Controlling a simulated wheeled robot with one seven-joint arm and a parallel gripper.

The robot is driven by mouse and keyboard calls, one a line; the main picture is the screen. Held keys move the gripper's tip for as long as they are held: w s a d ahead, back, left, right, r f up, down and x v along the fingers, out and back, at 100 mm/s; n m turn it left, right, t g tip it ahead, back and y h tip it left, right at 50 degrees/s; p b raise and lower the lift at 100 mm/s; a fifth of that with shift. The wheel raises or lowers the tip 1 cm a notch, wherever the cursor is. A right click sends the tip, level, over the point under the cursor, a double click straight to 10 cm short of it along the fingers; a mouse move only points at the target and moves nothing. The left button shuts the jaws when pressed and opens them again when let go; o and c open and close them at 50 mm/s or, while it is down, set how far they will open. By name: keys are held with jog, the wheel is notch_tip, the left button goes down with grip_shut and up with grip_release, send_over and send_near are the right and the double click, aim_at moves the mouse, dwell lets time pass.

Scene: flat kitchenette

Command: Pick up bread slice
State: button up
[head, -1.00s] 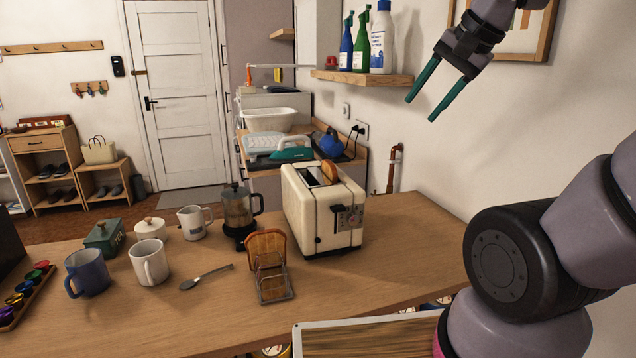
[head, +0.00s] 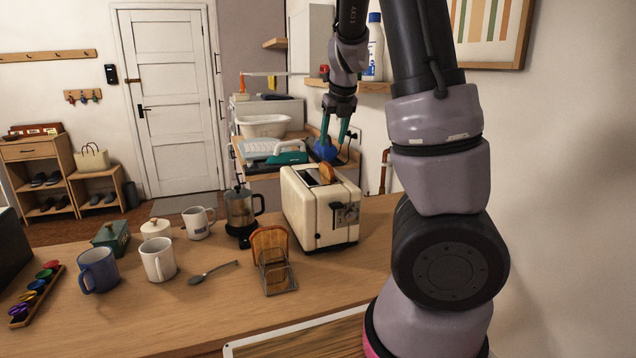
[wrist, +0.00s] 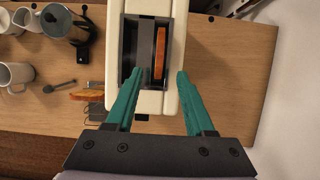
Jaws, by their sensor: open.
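A bread slice (head: 327,174) stands upright in one slot of the cream toaster (head: 304,214), its top sticking out. In the wrist view the slice (wrist: 159,53) shows as a narrow brown strip in the right slot of the toaster (wrist: 180,58); the left slot looks empty. A second bread slice (head: 270,243) leans in a wire rack (head: 279,279) on the counter in front of the toaster. My gripper (head: 335,140) is open and empty, pointing down above the toaster. In the wrist view its teal fingertips (wrist: 160,73) are apart, on either side of the slice's line.
A French press (head: 240,210) stands left of the toaster. Mugs (head: 158,260), a spoon (head: 213,272) and a green box (head: 112,237) lie further left. The wooden counter (head: 370,245) is clear right of the toaster.

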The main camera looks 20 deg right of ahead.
aim_at(327, 164)
jog(key=x, duration=1)
jog(key=shift+f, duration=0.1)
grip_shut()
dwell(1.3)
